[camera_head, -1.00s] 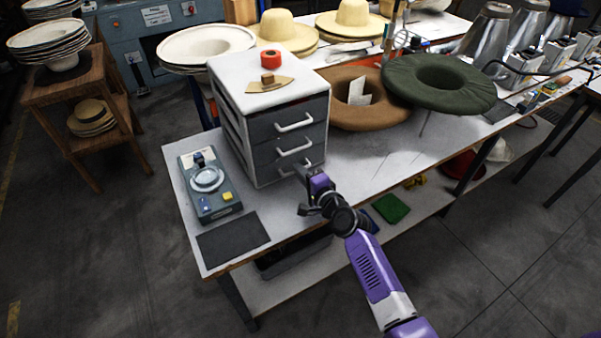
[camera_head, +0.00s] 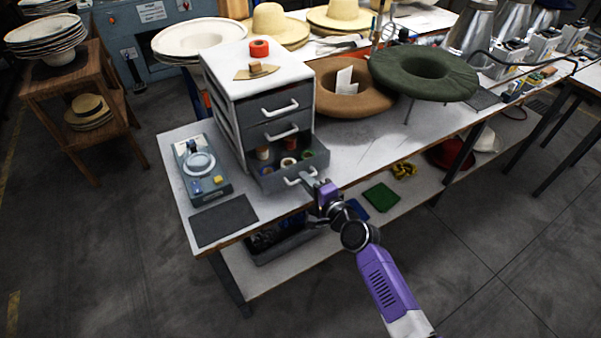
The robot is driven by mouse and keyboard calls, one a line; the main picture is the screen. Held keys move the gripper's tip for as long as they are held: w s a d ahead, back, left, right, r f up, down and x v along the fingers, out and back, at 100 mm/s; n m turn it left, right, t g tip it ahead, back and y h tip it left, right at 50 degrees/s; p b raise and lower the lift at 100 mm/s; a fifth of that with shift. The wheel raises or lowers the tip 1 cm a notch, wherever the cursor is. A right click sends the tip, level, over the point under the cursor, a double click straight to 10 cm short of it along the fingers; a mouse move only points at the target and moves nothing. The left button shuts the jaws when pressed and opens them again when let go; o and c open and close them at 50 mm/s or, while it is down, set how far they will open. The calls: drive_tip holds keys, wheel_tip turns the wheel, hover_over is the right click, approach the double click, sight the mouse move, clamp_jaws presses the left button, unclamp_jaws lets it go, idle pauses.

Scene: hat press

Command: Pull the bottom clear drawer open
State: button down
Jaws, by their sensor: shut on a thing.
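A white cabinet (camera_head: 226,115) with three drawers stands on the table. Its top drawer (camera_head: 282,90) and middle drawer (camera_head: 284,116) are shut, with white bar handles. The bottom drawer (camera_head: 264,185) stands out from the cabinet, open towards me. Several spools or small round items, among them a green one (camera_head: 308,154), show inside it. My gripper (camera_head: 311,182) is at the bottom drawer's handle (camera_head: 299,179) and shut on it. The fingertips partly cover the right end of the handle.
A grey device with a round dial (camera_head: 202,168) and a dark mat (camera_head: 224,220) lie left of the cabinet. A red tape roll (camera_head: 260,49) sits on top. Brown and green hats stand at right. A lower shelf (camera_head: 290,268) runs below the tabletop.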

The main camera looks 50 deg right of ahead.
drive_tip(key=f+v, duration=0.1)
drive_tip(key=v, duration=0.5)
drive_tip(key=shift+s+f, duration=0.2)
drive_tip(key=c, duration=1.5)
unclamp_jaws()
drive_tip(key=b+v, duration=0.1)
drive_tip(key=v, duration=0.6)
drive_tip(key=shift+s+a+r, duration=0.15)
drive_tip(key=shift+s+a, duration=0.05)
drive_tip(key=shift+s, duration=0.15)
